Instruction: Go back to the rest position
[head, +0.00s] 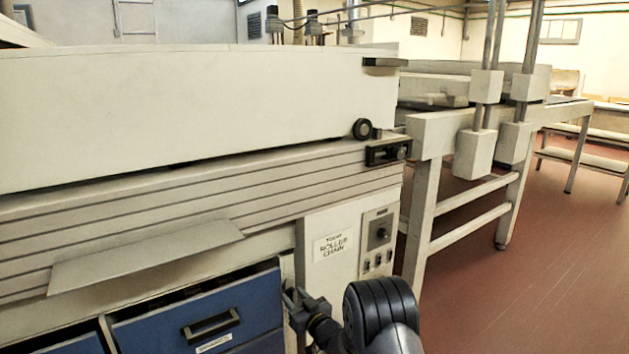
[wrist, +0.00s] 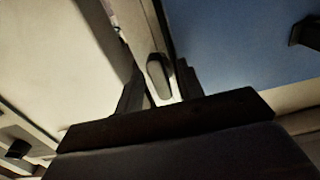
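My gripper (head: 296,303) is low in the head view, just right of the partly open blue drawer (head: 200,308) and in front of the white machine cabinet. In the wrist view its two dark fingers (wrist: 158,80) stand apart. A small pale rounded part (wrist: 160,76) shows in the gap between them; I cannot tell whether it is touched, and no grip on it shows. The blue drawer front (wrist: 235,60) fills the upper right of the wrist view, close beside the right finger. No marker of a rest position is visible.
The drawer handle (head: 211,325) sticks out to the left. A thin metal flap (head: 145,257) juts out above the drawers. A control panel (head: 377,242) is on the cabinet right above my arm. The red floor (head: 530,270) on the right is clear.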

